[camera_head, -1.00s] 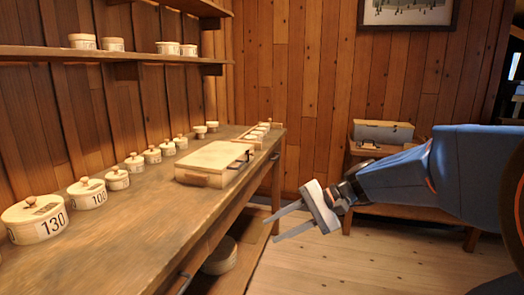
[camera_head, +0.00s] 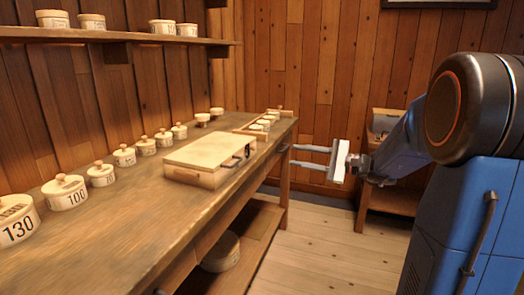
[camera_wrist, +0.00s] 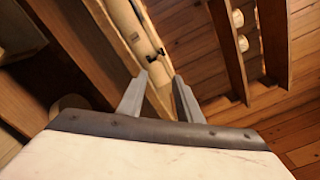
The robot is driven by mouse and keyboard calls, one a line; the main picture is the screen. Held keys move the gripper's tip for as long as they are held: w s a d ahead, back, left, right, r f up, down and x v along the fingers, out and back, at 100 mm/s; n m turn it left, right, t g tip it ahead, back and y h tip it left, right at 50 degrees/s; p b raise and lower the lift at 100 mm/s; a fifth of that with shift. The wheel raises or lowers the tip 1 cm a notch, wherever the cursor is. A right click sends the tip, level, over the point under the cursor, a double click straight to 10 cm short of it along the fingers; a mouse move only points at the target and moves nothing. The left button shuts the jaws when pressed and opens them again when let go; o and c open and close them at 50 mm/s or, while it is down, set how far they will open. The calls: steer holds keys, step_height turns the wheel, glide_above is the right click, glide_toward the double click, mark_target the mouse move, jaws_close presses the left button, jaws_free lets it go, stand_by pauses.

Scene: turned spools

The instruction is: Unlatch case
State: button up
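The case (camera_head: 205,154) is a flat, light wooden box lying closed on the workbench. A dark latch or handle (camera_head: 238,156) is on its right side, facing my arm; whether it is fastened cannot be made out. The case's side also shows in the wrist view (camera_wrist: 128,22), with the dark fitting (camera_wrist: 156,49) just beyond my fingertips. My gripper (camera_head: 291,155) is to the right of the bench edge, with its fingers apart and pointing left toward the case. It is empty and touches nothing. Both fingers show in the wrist view (camera_wrist: 160,82).
The wooden workbench (camera_head: 130,220) carries a row of lidded round boxes, including one marked 130 (camera_head: 17,222), along the wall. A small rack of round pieces (camera_head: 266,122) stands behind the case. A shelf (camera_head: 110,36) hangs above. The floor (camera_head: 310,235) right of the bench is clear.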

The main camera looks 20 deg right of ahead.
mark_target(255, 149)
steer(key=x, duration=1.4)
jaws_close()
